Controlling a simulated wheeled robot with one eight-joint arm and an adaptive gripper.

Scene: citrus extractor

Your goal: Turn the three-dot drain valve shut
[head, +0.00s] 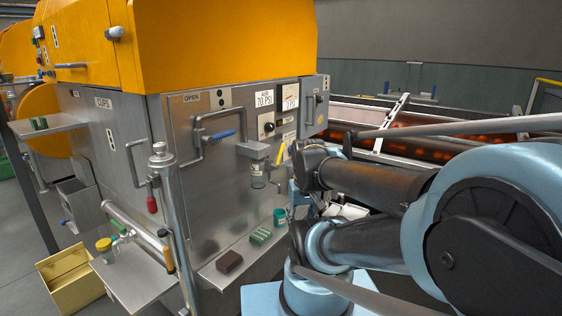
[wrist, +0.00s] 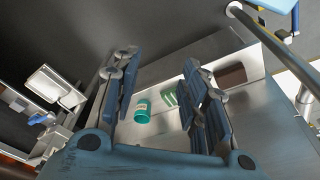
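My gripper (wrist: 159,62) shows in the wrist view with its two fingers well apart and nothing between them. In the head view my arm hides most of it, near the machine's right front corner. A blue lever handle (wrist: 40,118) shows at the left of the wrist view, apart from the fingers, beside pale fittings. Another blue handle (head: 218,135) is on the machine's front panel below the OPEN label, and a small blue handle (head: 65,222) is low on the left side. I cannot make out three dots beside any of these handles.
A metal shelf (head: 218,276) along the front holds a brown block (head: 229,262), a green ribbed block (head: 261,237) and a teal cup (head: 280,216). The teal cup (wrist: 142,111) lies beyond my fingers in the wrist view. A metal post (head: 172,205) stands at the front corner.

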